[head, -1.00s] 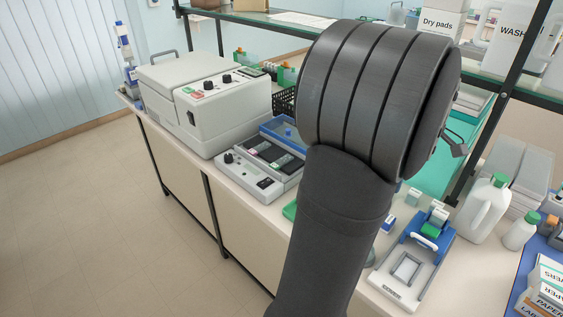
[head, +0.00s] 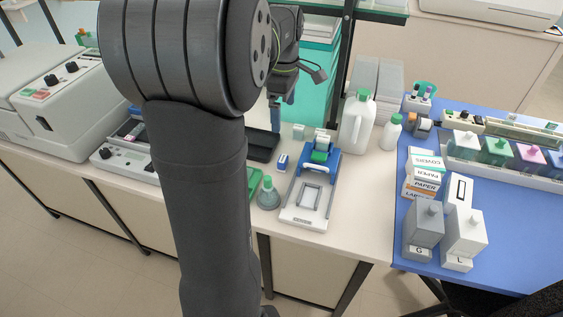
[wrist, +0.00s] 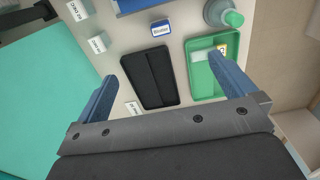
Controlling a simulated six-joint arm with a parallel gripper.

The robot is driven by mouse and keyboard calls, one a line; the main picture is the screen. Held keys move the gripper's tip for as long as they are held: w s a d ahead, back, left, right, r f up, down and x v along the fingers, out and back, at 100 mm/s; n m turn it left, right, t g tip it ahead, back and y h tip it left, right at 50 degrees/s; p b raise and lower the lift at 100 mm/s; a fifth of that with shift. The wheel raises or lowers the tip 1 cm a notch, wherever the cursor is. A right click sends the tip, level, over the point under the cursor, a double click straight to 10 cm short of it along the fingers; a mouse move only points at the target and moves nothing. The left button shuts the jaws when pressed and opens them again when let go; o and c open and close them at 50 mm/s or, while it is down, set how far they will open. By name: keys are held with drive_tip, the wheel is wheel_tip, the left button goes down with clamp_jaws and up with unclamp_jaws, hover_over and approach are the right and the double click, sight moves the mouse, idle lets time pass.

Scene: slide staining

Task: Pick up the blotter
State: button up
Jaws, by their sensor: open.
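The blotter (wrist: 161,29) is a small blue block with a white label, standing on the pale bench near the top of the wrist view. It also shows in the head view (head: 282,162), to the left of the blue and white slide device. My gripper (wrist: 163,69) is open and empty, with its two blue fingers spread above the bench. The blotter lies beyond the fingertips and apart from them. In the head view my own arm hides most of the gripper.
A black tray (wrist: 152,78) and a green tray (wrist: 205,82) lie below the gripper. A green-capped flask (wrist: 218,14) stands at the upper right. The blue and white device (head: 313,185) stands right of the blotter. A white jug (head: 356,125) is behind it.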

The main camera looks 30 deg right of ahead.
idle(0.3)
drive_tip(key=c, duration=1)
drive_tip(key=shift+c, duration=0.2)
drive_tip(key=m+t+h, duration=0.1)
drive_tip(key=m, duration=1.7)
hover_over(283, 158)
drive_tip(key=f, duration=1.3)
drive_tip(key=shift+s+a, duration=0.15)
drive_tip(key=shift+s, duration=0.15)
drive_tip(key=shift+w+f, duration=0.15)
drive_tip(key=shift+f, duration=1.15)
drive_tip(key=shift+w+f, duration=0.1)
drive_tip(key=shift+f, duration=1.2)
